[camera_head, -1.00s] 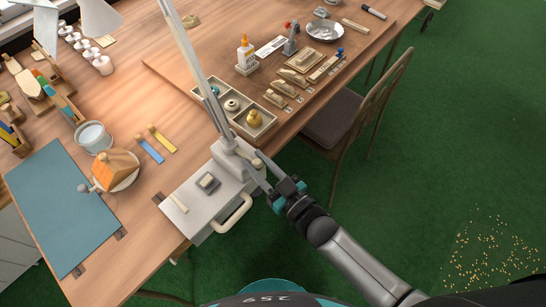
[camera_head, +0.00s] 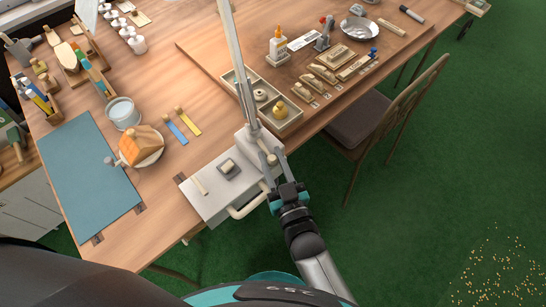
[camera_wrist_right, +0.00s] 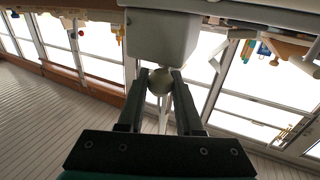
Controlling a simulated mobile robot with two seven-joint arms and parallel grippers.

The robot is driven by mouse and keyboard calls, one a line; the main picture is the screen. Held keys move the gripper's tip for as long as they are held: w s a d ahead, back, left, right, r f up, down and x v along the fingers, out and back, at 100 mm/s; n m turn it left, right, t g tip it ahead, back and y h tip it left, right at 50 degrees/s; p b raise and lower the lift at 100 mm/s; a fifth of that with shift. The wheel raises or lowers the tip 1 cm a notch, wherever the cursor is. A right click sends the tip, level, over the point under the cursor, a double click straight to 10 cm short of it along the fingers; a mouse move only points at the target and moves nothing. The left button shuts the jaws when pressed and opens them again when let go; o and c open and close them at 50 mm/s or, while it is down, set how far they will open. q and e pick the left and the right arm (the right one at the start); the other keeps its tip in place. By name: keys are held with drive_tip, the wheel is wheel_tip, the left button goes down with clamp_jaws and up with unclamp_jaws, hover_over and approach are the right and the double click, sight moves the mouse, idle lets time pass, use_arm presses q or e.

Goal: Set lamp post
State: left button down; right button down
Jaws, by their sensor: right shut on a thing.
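The lamp post (camera_head: 238,60) is a tall pale metal bar. It rises from a light block-shaped base (camera_head: 252,142) at the table's front edge and runs out of the top of the head view. A small round beige knob (camera_head: 272,159) sits on the base's right side. My right gripper (camera_head: 274,165) has its fingers on both sides of this knob. The right wrist view shows the round knob (camera_wrist_right: 160,80) between the two fingers, below the pale block (camera_wrist_right: 160,35). My left gripper is not in view.
A grey-white box (camera_head: 222,185) with a front handle (camera_head: 249,205) adjoins the base. A divided tray (camera_head: 278,118) stands just behind the post. A plate with an orange block (camera_head: 135,147) and a blue mat (camera_head: 85,175) lie to the left. A chair (camera_head: 385,125) stands to the right.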

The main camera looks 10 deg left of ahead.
drive_tip(key=shift+f, duration=0.1)
drive_tip(key=c, duration=0.6)
unclamp_jaws()
drive_tip(key=shift+s, duration=0.1)
drive_tip(key=p+v, duration=0.1)
drive_tip(key=v, duration=1.4)
drive_tip(key=shift+d, duration=0.1)
drive_tip(key=s+d+f+g+h, duration=0.2)
drive_tip(key=d+f, duration=0.1)
drive_tip(key=f, duration=0.4)
drive_tip(key=s+d+f+m+g+h, duration=0.1)
drive_tip(key=d+f+g, duration=0.2)
drive_tip(key=f, duration=0.5)
drive_tip(key=s+d+f+g+h, duration=0.2)
drive_tip(key=d+f, duration=0.1)
drive_tip(key=f, duration=0.4)
drive_tip(key=s+d+f+g+h, duration=0.1)
drive_tip(key=s+d+f+g, duration=0.1)
drive_tip(key=s+f, duration=0.1)
drive_tip(key=s+d+f+m+g+h, duration=0.1)
drive_tip(key=s+d+f+g, duration=0.2)
drive_tip(key=s, duration=0.3)
drive_tip(key=s+d+f+m+g+h, duration=0.1)
drive_tip(key=s+d+f+g, duration=0.2)
drive_tip(key=s+f, duration=0.1)
drive_tip(key=shift+s+f, duration=0.3)
drive_tip(key=shift+s, duration=0.4)
